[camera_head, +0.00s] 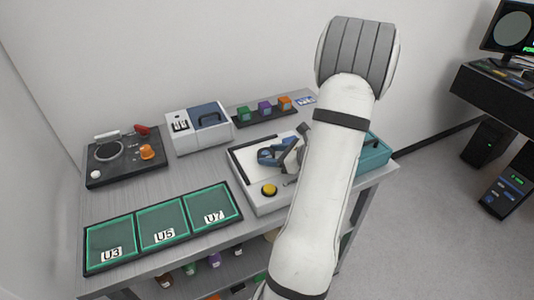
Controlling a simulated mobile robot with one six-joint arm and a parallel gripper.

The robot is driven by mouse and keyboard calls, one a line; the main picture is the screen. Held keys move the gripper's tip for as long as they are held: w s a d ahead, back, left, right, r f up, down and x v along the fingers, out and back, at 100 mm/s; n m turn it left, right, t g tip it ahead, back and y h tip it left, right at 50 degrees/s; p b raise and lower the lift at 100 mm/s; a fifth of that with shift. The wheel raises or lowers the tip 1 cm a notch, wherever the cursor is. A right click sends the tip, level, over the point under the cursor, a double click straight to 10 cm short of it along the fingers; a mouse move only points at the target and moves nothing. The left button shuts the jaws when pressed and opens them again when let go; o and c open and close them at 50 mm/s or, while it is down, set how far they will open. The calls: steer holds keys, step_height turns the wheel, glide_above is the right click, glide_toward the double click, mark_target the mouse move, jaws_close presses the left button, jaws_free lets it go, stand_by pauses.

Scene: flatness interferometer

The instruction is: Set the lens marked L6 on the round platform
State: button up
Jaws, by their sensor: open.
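My gripper (268,153) appears as blue jaws beside a grey wrist part, just left of my white arm. It looks open, and I see nothing held in it. It is over the white top of a pale device (262,206); its height above that top is unclear. A dark unit (122,170) at the left carries a round, ring-edged piece (108,151), which may be the round platform. No lens marked L6 can be made out. My arm hides part of the bench.
Green pads marked U3 (110,240), U5 (163,224) and U7 (211,206) lie along the bench front. Behind are a white box with a blue lid (200,127) and a dark strip with coloured blocks (264,110). A teal container (374,155) is at right.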

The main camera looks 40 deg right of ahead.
steer(key=shift+w+a, duration=0.1)
steer(key=shift+w, duration=0.05)
steer(key=shift+c, duration=0.4)
steer(key=c, duration=0.6)
steer(key=shift+r, duration=0.1)
steer(key=shift+c, duration=0.2)
